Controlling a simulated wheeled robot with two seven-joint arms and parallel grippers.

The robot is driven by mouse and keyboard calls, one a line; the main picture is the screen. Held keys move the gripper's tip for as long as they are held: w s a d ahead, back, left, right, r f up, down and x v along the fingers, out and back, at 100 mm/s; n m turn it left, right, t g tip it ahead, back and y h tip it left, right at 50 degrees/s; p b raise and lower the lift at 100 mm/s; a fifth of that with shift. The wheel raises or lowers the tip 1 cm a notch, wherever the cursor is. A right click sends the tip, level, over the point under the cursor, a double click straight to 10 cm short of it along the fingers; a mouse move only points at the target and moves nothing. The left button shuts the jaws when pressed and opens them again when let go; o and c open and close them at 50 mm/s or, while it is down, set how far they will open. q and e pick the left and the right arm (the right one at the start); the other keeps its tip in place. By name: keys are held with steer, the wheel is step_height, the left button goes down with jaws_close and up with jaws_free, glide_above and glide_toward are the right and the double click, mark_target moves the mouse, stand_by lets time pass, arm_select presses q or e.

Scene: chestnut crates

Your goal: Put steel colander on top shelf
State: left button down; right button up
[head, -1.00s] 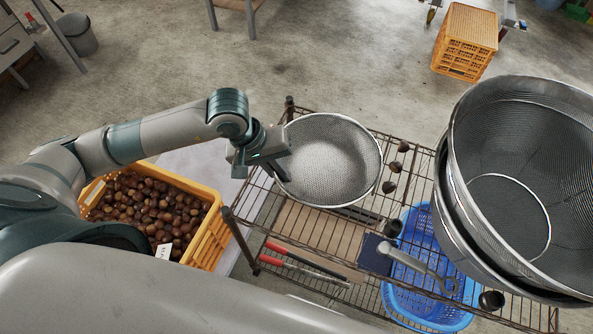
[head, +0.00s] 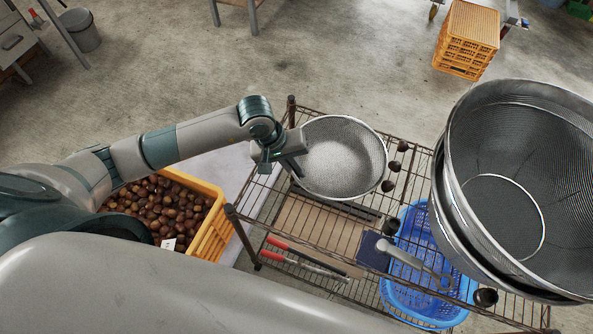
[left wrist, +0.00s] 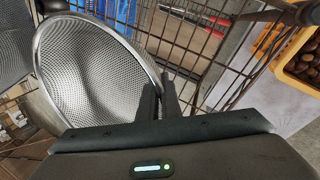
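The steel colander (head: 342,160) is a round mesh bowl with a bright rim, over the left part of the rack's wire top shelf (head: 300,222). I cannot tell whether it touches the wires. My left gripper (head: 289,168) is at the colander's left rim. In the left wrist view the two dark fingers (left wrist: 160,100) are close together, shut on the rim of the colander (left wrist: 95,75), which looks tilted there. My right gripper is not in view.
Large stacked mesh colanders (head: 455,215) stand at the right of the rack. Several dark cups or knobs and a grey-handled tool (head: 405,257) are near them. A blue basket (head: 400,300) and red-handled tool (head: 290,253) sit lower. A yellow chestnut crate (head: 213,232) is left.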

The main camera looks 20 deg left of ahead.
arm_select(q)
steer(key=shift+f+p, duration=0.3)
steer(key=shift+f, duration=0.7)
steer(key=shift+f, duration=0.15)
steer(key=c, duration=2)
jaws_free()
